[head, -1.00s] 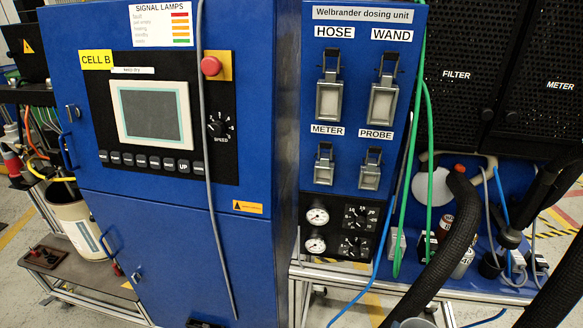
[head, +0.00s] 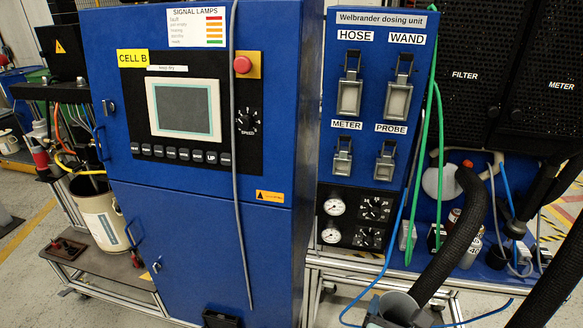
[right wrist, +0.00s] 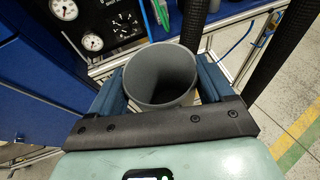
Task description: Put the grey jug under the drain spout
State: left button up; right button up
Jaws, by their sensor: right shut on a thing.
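The grey jug (head: 398,303) shows at the bottom of the head view, partly cut off by the picture edge. In the right wrist view the open-topped jug (right wrist: 160,75) is upright or nearly so, and I see into its dark inside. My right gripper (right wrist: 160,92) is shut on the jug, with one blue finger on each side of it. In the head view only a bit of that gripper (head: 385,318) shows. My left gripper is not in view. I cannot make out the drain spout in these frames.
A blue control cabinet (head: 205,225) fills the middle. The dosing unit (head: 375,100) with latched clips and gauges stands beside it. Black corrugated hoses (head: 455,235) hang close to the jug. A beige drum (head: 100,215) stands on a low bench at left. Bottles stand on the blue bench.

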jog(key=w+a+f+n+y, duration=0.2)
jog(key=w+f, duration=1.1)
jog(key=w, duration=0.1)
notch_tip(320, 180, up, 12)
jog(key=p, duration=1.2)
jog(key=shift+w+a+r+t, duration=0.15)
jog(key=shift+w+t, duration=0.05)
jog(key=shift+t, duration=0.2)
jog(key=shift+s, duration=0.1)
